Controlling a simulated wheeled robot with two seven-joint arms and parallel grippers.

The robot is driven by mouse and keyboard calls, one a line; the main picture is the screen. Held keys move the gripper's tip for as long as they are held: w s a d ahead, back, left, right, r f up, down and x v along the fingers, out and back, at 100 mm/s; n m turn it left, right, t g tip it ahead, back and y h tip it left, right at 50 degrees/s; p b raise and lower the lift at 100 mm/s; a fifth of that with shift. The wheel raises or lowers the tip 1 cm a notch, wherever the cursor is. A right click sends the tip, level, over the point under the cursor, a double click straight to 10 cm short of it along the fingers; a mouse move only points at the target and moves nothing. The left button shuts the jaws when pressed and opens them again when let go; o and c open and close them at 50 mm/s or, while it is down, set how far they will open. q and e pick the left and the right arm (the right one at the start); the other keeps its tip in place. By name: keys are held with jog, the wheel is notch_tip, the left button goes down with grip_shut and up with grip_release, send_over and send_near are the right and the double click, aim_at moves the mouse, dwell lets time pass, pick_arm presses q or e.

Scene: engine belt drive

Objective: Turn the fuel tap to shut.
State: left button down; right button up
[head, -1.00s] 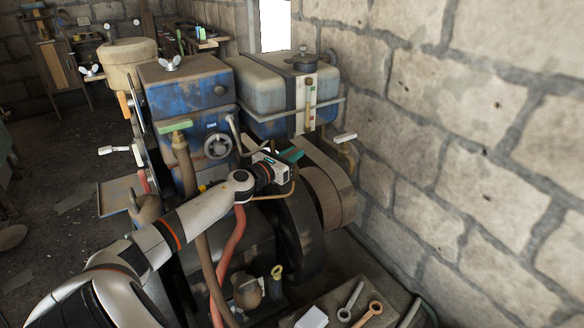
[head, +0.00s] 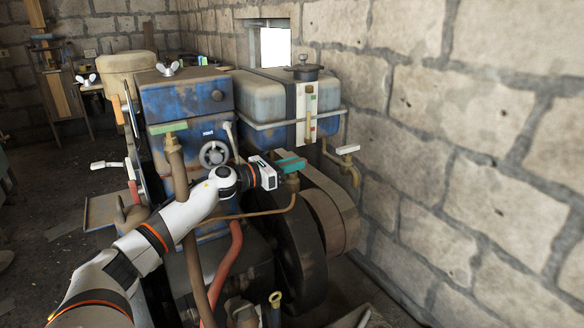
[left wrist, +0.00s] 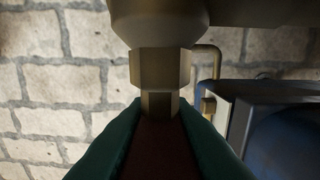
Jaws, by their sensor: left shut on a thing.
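My left gripper (head: 291,164), with teal fingers, is beside the engine, below the fuel tank (head: 272,101). A brass tap body (head: 292,184) with a thin copper pipe shows just under the fingers. In the left wrist view, the fingers (left wrist: 150,150) are shut on a dark red tap handle (left wrist: 158,152). The handle lies between them, joined to a brass hex fitting (left wrist: 160,68). In the head view the fingers hide the handle, so its angle is hard to tell. My right gripper is not in view.
A second tap with a pale handle (head: 347,149) sits on a pipe to the right, near the stone wall (head: 450,150). The flywheel (head: 300,250) and belt are just below the gripper.

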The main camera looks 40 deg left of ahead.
pick_arm(q)
jog(key=c, duration=1.3)
grip_release()
jog(key=shift+s+a+f, duration=0.15)
jog(key=shift+s+a, duration=0.05)
jog(key=shift+s, duration=0.2)
jog(key=b+v, duration=0.2)
jog(key=v, duration=0.9)
jog(key=shift+s, duration=0.1)
